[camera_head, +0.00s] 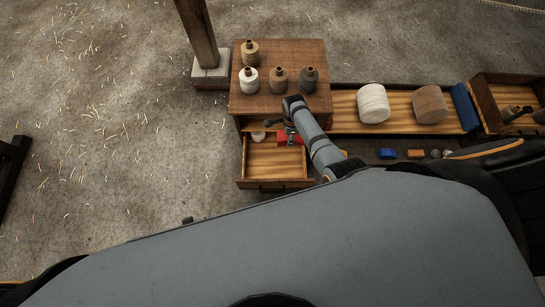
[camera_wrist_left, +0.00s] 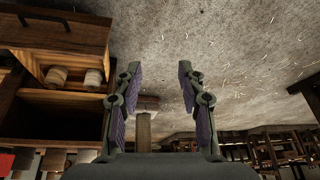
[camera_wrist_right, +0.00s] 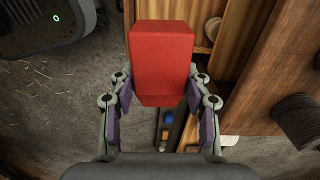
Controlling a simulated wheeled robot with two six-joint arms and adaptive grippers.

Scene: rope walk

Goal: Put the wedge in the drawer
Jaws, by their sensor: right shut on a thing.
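The red wedge (camera_wrist_right: 162,62) is between the fingers of my right gripper (camera_wrist_right: 163,98), which is shut on it. In the head view the wedge (camera_head: 283,141) shows as a small red patch over the back right part of the open drawer (camera_head: 275,163). My right wrist hides part of it, and its height above the drawer floor is unclear. The drawer also holds a pale spool (camera_head: 258,136). My left gripper (camera_wrist_left: 160,95) is open and empty in its wrist view, in front of and left of the cabinet. Only a dark tip of it (camera_head: 187,220) shows in the head view.
Several spools stand on the cabinet top (camera_head: 262,105). A long tray (camera_head: 345,126) with large rolls runs to the right. A blue block (camera_head: 386,154) and an orange block (camera_head: 415,154) lie in front of it. A wooden post (camera_head: 200,40) stands behind left. The left floor is mostly clear.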

